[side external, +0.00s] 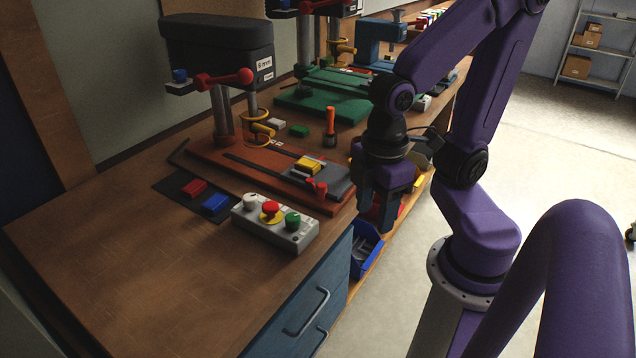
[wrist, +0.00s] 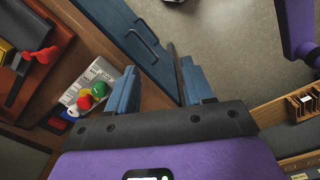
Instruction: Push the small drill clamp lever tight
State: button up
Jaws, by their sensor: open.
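The near drill press (side external: 218,45) has a dark head with a red feed lever and an orange-red base (side external: 225,156). On its base a yellow block (side external: 308,164) sits on a grey clamp vise (side external: 333,178). A small red clamp lever (side external: 318,187) stands at the vise's near end; it also shows at the left of the wrist view (wrist: 38,57). I cannot tell how tight it is. My gripper (side external: 378,212) is open and empty, pointing down past the bench's front edge, right of the lever and apart from it. Its blue fingers show in the wrist view (wrist: 158,88).
A button box (side external: 275,224) with white, red and green buttons stands before the drill. A dark mat (side external: 175,188) holds red and blue blocks. An orange-handled screwdriver (side external: 330,120) is behind the vise. A green-based drill (side external: 320,105) stands farther back. The bench's left front is clear.

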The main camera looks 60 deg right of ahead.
jog(key=w+r+m+g+h, duration=0.15)
jog(key=w+r, duration=0.25)
jog(key=w, duration=1)
jog(key=m+g+h, duration=0.2)
send_near(321, 185)
jog(key=x, duration=0.8)
jog(key=shift+s+d+f, duration=0.1)
jog(key=shift+d+f, duration=0.1)
jog(key=shift+f, duration=0.15)
grip_shut()
